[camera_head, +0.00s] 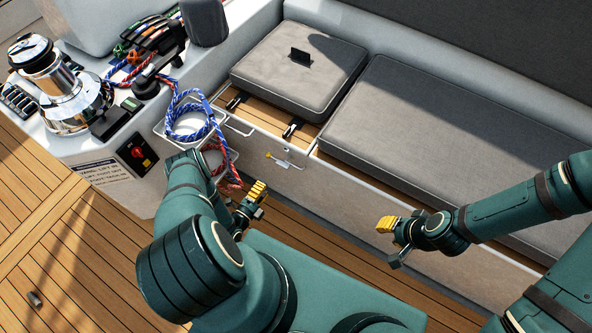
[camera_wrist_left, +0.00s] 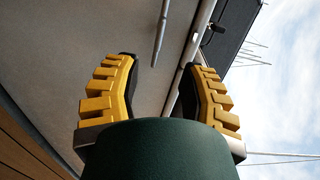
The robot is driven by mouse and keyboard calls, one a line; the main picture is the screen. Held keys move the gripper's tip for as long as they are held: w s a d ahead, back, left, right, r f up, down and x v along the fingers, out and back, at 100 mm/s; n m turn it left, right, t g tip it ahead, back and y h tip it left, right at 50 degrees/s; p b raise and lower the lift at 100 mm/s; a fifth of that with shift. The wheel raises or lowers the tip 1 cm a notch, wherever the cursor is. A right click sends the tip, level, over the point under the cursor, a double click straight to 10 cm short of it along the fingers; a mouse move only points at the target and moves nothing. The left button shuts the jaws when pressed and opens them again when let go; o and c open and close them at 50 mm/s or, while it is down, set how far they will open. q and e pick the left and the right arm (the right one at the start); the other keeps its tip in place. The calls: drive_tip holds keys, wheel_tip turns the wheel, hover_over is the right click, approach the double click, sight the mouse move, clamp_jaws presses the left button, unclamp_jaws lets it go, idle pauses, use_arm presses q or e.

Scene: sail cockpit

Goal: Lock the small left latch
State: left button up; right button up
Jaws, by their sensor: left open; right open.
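In the head view the small left latch (camera_head: 236,102), a small dark fitting, sits on the wooden front edge of the seat locker below the small grey cushion (camera_head: 300,68). A similar right latch (camera_head: 292,130) sits further right on that edge. I cannot tell whether either is locked. My left gripper (camera_head: 252,207) is below and apart from the latches, in front of the locker face. In the left wrist view the yellow fingers (camera_wrist_left: 160,90) stand apart with nothing between them. My right gripper (camera_head: 389,236) is open and empty, further right before the bench.
Blue rope (camera_head: 190,122) and red rope (camera_head: 215,160) hang in holders left of the locker. A metal handle (camera_head: 285,158) with a yellow end is on the locker face. A winch (camera_head: 70,95) stands at far left. A long cushion (camera_head: 440,140) covers the right bench.

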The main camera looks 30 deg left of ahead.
sight(283, 163)
use_arm(q)
drive_tip(key=shift+m, duration=0.3)
drive_tip(key=shift+w+d+f+b, duration=0.1)
drive_tip(key=shift+w+d+b, duration=0.25)
drive_tip(key=shift+w, duration=1.85)
drive_tip(key=shift+w+d+b, duration=0.15)
drive_tip(key=shift+w+b, duration=0.4)
drive_tip(key=shift+w, duration=1.6)
drive_tip(key=shift+w+d+f+b, duration=0.1)
drive_tip(key=shift+w+d+b, duration=0.25)
drive_tip(key=shift+w, duration=1.85)
drive_tip(key=shift+o, duration=0.2)
drive_tip(key=shift+a, duration=0.1)
drive_tip(key=shift+r, duration=0.1)
clamp_jaws()
